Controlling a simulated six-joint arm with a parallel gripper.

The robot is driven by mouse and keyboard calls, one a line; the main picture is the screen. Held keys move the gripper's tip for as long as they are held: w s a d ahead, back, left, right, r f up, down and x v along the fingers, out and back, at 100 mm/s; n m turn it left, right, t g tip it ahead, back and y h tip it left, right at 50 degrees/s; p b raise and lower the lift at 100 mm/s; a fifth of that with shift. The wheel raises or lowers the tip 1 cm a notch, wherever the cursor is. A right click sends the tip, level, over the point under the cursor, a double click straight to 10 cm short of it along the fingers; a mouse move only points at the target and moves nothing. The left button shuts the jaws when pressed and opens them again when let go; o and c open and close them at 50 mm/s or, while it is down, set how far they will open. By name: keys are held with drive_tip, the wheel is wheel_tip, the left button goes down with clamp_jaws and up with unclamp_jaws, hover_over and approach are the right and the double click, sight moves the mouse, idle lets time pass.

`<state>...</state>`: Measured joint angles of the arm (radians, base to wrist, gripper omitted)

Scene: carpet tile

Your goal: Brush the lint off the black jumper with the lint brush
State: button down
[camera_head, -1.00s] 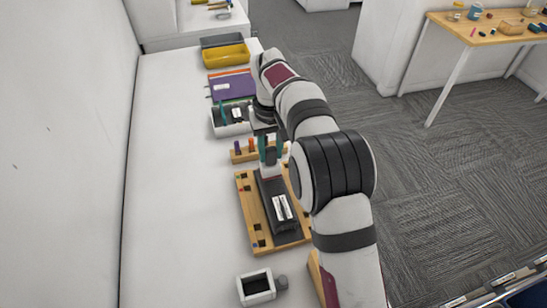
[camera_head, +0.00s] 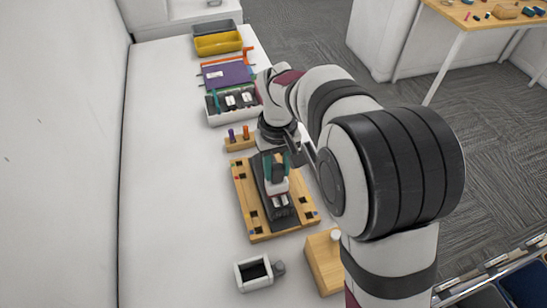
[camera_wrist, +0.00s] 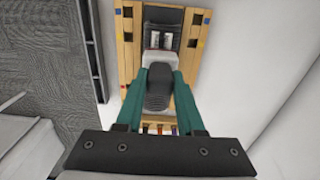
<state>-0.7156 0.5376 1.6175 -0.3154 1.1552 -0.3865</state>
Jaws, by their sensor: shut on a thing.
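The black jumper (camera_head: 285,219) lies as a narrow dark strip on the wooden board (camera_head: 243,192), with pale lint patches (camera_head: 280,202) on it. In the wrist view the jumper (camera_wrist: 162,16) is at the top centre, with two pale patches. My gripper (camera_wrist: 160,80) has teal fingers shut on the dark handle of the lint brush (camera_wrist: 158,92). The brush's pale head (camera_wrist: 158,56) points at the patches and is right beside them. In the head view the brush (camera_head: 277,185) is over the jumper. I cannot tell whether its head touches the cloth.
A wooden rack (camera_head: 239,143) with coloured pegs stands behind the board. Beyond are a white divided tray (camera_head: 222,119), purple folders (camera_head: 224,76) and a yellow bin (camera_head: 218,43). A small white box (camera_head: 253,275) and a wooden block (camera_head: 325,262) are in front. The left tabletop is clear.

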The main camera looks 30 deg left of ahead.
drive_tip(key=shift+s+d, duration=0.35)
drive_tip(key=shift+w+a, duration=3.55)
wheel_tip(320, 180, up, 8)
drive_tip(key=shift+r, duration=0.1)
